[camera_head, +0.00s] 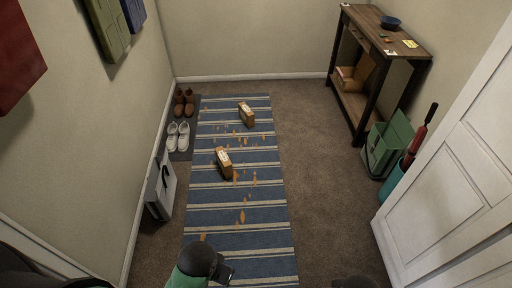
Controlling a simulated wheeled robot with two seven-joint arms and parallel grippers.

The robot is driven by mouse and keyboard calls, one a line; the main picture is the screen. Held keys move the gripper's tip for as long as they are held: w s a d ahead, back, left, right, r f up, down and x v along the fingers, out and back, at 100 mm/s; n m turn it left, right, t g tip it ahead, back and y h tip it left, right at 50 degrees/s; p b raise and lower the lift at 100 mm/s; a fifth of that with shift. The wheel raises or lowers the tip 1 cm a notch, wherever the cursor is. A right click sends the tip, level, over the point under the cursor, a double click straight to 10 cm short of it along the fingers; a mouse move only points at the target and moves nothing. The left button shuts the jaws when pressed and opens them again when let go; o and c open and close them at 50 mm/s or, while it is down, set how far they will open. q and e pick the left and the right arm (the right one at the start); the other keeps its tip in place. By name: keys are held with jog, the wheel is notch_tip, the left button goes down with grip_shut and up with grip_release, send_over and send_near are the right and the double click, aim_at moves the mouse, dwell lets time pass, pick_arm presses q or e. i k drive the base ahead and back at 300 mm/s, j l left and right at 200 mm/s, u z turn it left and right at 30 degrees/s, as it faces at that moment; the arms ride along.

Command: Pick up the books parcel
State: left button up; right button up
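Two small brown cardboard parcels with pale labels stand on the striped rug. One parcel (223,163) is nearer, in the middle of the rug; the other parcel (246,114) is farther back. I cannot read the labels, so I cannot tell which is the books parcel. My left gripper (227,273) is low at the bottom edge, over the near end of the rug and well short of both parcels. Its fingers are too small and partly hidden to judge. My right gripper is not in view; only a dark part shows at the bottom edge.
The blue striped rug (205,218) has several orange leaf-like bits scattered on it. Shoes (178,137) on a mat and a grey case (160,190) line the left wall. A wooden console table (371,40), green bin (385,146) and white door (450,170) stand right. Carpet beside the rug is clear.

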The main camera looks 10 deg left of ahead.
aim_at(223, 161)
jog(key=u, duration=0.7)
jog(key=i+l+u, duration=0.15)
jog(key=u, duration=0.6)
jog(key=i+l+u, duration=0.2)
jog(key=l, duration=0.35)
jog(key=i+l+u, duration=0.2)
jog(key=l, duration=0.35)
jog(key=l+u, duration=0.2)
jog(key=l, duration=0.4)
jog(key=i+l+u, duration=0.2)
jog(key=l, duration=0.4)
jog(key=k, duration=0.05)
